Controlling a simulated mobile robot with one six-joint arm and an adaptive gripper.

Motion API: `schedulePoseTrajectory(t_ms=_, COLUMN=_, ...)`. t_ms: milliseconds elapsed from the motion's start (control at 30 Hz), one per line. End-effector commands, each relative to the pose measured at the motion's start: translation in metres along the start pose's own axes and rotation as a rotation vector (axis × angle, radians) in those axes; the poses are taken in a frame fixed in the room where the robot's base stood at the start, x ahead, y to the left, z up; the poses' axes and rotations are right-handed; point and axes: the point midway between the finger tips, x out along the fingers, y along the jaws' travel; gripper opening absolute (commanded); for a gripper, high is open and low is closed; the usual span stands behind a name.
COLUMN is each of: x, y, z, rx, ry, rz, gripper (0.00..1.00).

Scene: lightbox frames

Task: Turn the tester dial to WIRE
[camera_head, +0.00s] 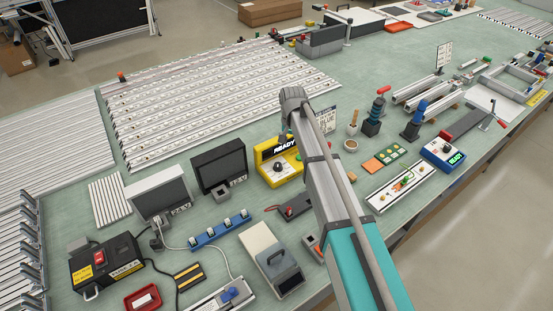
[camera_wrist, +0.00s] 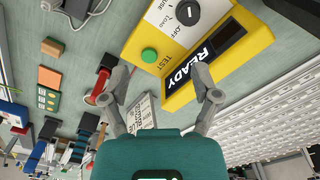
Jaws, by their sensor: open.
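The tester is a yellow box (camera_head: 264,155) with a black display reading READY, in the middle of the bench in the head view. Its dial (camera_head: 278,168) is a round dark knob on the front panel. In the wrist view the yellow tester (camera_wrist: 178,88) fills the upper middle, seen turned over. The dial (camera_wrist: 187,14) is black with a white pointer mark, near the top edge, with OFF and LOAD printed around it; WIRE is not readable. A green button (camera_wrist: 149,54) sits beside TEST. My gripper (camera_wrist: 161,76) is open and empty, its fingers apart from the dial.
A red-handled tool (camera_wrist: 101,87) lies near my finger in the wrist view. White slotted rails (camera_wrist: 270,80) lie on the other side. My arm hides part of the bench.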

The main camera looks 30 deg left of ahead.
Motion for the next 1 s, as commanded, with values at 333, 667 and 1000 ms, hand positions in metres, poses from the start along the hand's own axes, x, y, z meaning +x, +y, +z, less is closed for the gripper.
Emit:
schedulePoseTrajectory(t_ms=333, x=-0.009, y=-0.046, z=0.000, rx=-0.014, ry=0.000, rz=0.000, gripper=0.79)
schedulePoseTrajectory(t_ms=667, x=-0.008, y=-0.045, z=0.000, rx=-0.014, ry=0.000, rz=0.000, gripper=0.79)
schedulePoseTrajectory(t_ms=1000, x=0.004, y=-0.044, z=0.000, rx=-0.014, ry=0.000, rz=0.000, gripper=0.79)
